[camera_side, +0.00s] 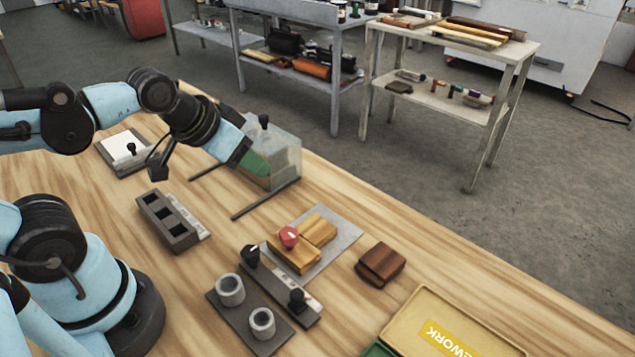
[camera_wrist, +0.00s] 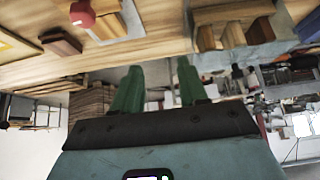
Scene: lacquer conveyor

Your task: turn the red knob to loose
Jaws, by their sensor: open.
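The red knob (camera_side: 289,237) sits on a light wooden block fixture (camera_side: 293,257), which stands on a grey plate (camera_side: 340,242) on the bench. The red knob also shows at the upper left of the wrist view (camera_wrist: 82,14). My gripper (camera_wrist: 158,72) has its two green fingers spread apart with nothing between them. In the side view my gripper is up and left of the knob, near a clear box, well away from the knob. Any marking for the knob's setting is too small to read.
The clear box (camera_side: 287,155) with a black handle stands behind the knob fixture. A dark wood block (camera_side: 381,264) lies to its right. A black-knobbed strip (camera_side: 298,299) and a dark tray with two grey cups (camera_side: 243,330) are in front. A yellow tray (camera_side: 405,318) is at lower right.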

